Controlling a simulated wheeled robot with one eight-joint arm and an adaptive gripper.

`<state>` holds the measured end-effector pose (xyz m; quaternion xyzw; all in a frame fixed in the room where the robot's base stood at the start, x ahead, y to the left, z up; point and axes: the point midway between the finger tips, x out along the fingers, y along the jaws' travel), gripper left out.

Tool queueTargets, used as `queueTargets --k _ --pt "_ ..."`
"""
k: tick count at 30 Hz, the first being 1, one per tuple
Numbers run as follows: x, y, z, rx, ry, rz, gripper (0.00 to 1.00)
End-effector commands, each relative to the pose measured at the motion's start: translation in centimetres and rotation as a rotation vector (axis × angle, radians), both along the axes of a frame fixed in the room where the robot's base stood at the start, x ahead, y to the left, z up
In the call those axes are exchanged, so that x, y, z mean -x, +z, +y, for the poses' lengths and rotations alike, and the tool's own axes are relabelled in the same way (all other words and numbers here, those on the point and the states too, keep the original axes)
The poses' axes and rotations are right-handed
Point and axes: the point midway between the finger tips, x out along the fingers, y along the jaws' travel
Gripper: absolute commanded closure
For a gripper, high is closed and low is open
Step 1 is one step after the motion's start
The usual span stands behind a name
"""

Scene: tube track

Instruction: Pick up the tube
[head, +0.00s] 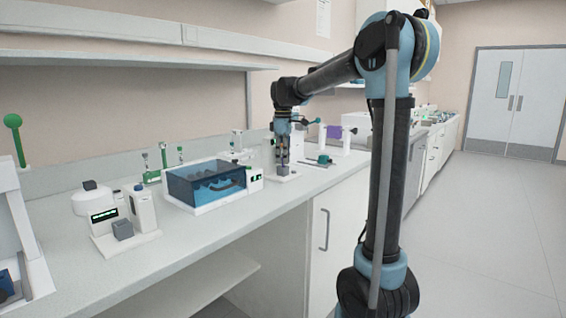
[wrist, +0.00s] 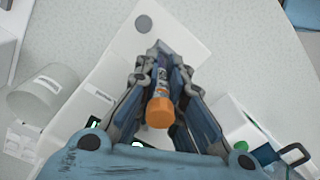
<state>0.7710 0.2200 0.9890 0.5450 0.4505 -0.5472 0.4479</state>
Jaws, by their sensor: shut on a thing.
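The tube (wrist: 162,108) has an orange cap and a printed label on its body. In the wrist view it lies between the two fingers of my gripper (wrist: 160,58), cap toward the camera. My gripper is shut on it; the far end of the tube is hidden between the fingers. In the head view my gripper (head: 283,160) points down over a small white device (head: 284,176) on the bench, and the tube cannot be made out clearly there. I cannot tell whether the tube still touches the device.
A blue transparent tank (head: 205,183) stands left of my gripper, with a white instrument (head: 120,225) further left. A labelled translucent cup (wrist: 45,92) lies left in the wrist view. A white item with green parts (wrist: 245,135) is at the right. The bench front (head: 225,222) is clear.

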Motion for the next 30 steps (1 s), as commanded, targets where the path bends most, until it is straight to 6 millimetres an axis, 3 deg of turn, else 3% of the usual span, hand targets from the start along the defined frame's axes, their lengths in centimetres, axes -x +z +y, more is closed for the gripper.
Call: queueTargets --k 18,24,30 --pt "0.0 13.2 0.0 0.0 0.0 0.0 1.0" --pt "0.0 15.8 0.0 0.0 0.0 0.0 1.0" --pt "0.0 16.9 0.0 0.0 0.0 0.0 1.0"
